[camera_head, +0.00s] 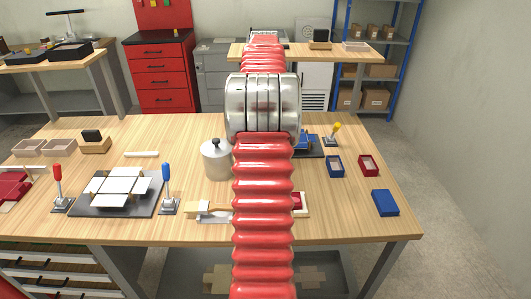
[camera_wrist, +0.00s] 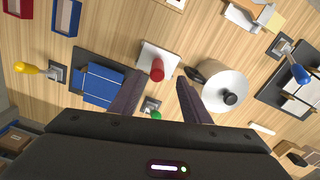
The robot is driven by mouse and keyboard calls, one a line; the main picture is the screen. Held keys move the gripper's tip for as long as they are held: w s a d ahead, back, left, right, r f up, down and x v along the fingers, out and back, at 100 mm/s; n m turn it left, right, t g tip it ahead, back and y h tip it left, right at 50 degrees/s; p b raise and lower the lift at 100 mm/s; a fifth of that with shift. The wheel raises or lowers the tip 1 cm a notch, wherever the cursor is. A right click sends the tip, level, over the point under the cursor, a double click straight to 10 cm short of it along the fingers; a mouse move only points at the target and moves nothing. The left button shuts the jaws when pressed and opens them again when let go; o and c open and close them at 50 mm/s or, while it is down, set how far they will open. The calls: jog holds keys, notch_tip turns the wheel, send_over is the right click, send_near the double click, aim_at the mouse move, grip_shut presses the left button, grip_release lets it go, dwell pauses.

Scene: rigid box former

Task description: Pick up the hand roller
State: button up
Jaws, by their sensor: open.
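A red cylinder (camera_wrist: 157,68) on a white square plate (camera_wrist: 152,56) appears to be the hand roller. In the wrist view it lies just beyond my fingertips, slightly left of the middle between them. My gripper (camera_wrist: 155,88) is open, and nothing shows held between its dark fingers. In the head view my red arm hides that spot, and my gripper does not show there.
A metal pot (camera_wrist: 225,88) with a black knob stands close to the right finger, with a black piece beside it. A green-tipped lever (camera_wrist: 152,106) shows between the fingers. Blue panels (camera_wrist: 100,85) lie left.

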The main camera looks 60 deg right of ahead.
notch_tip(320, 180, down, 6)
jog(key=shift+f, duration=0.1)
jog(key=shift+f, duration=0.1)
dwell(0.3)
jog(key=shift+s+d+f, duration=0.1)
jog(key=shift+d+f, duration=0.05)
jog(key=shift+f, duration=1.1)
jog(key=shift+d+f, duration=0.15)
jog(key=shift+f, duration=1.1)
jog(key=shift+c, duration=0.4)
grip_shut()
